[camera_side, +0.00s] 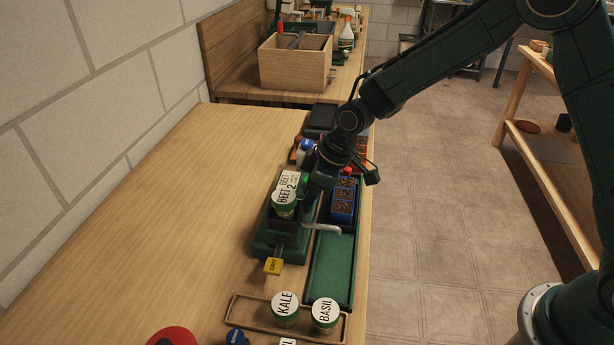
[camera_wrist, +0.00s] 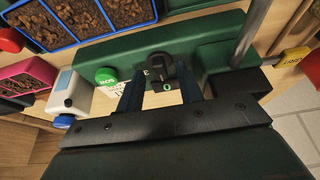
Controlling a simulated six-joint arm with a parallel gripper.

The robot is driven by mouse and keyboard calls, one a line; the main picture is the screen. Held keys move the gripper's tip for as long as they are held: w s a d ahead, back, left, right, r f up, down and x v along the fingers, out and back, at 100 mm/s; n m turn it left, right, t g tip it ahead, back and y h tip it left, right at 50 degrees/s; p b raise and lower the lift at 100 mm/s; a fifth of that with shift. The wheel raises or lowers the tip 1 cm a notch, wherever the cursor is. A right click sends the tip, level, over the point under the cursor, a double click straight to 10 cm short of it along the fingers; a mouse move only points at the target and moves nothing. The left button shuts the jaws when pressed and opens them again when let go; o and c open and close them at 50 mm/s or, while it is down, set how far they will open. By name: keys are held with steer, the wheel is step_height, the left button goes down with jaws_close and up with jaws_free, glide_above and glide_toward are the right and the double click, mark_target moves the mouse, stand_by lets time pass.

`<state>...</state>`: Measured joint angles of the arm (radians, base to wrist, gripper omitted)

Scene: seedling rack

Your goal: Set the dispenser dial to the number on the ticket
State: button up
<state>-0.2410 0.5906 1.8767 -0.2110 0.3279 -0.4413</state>
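The green dispenser (camera_side: 268,244) stands on the bench with a jar labelled BEET (camera_side: 284,206) on top. A white ticket (camera_side: 291,180) behind the jar lid seems to read BEET and 2; its smaller print is unclear. In the side view the arm hides the dial.
A yellow GRIT tag (camera_side: 273,266) is at the dispenser's front. A green tray (camera_side: 331,268) and blue seedling cells (camera_side: 343,205) lie to its right. KALE (camera_side: 285,309) and BASIL (camera_side: 325,313) jars stand in a wooden holder. The bench's left is clear.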

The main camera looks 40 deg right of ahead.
steer(key=v, duration=1.3)
steer(key=shift+r, duration=0.1)
steer(key=s+d+r+m+t+h, duration=0.1)
steer(key=s+d+r+m, duration=0.1)
steer(key=s+d+r, duration=0.35)
steer(key=s+d+r+m+t+h, duration=0.1)
steer(key=s+d+r+m, duration=0.15)
steer(key=s, duration=0.55)
steer(key=s+d+m, duration=0.2)
steer(key=s+d, duration=0.1)
steer(key=s, duration=0.3)
steer(key=s+d+m+h, duration=0.1)
steer(key=s+d+m, duration=0.1)
steer(key=s, duration=0.5)
steer(key=shift+s+d+r, duration=0.2)
steer(key=shift+s+d, duration=0.1)
steer(key=shift+d, duration=0.1)
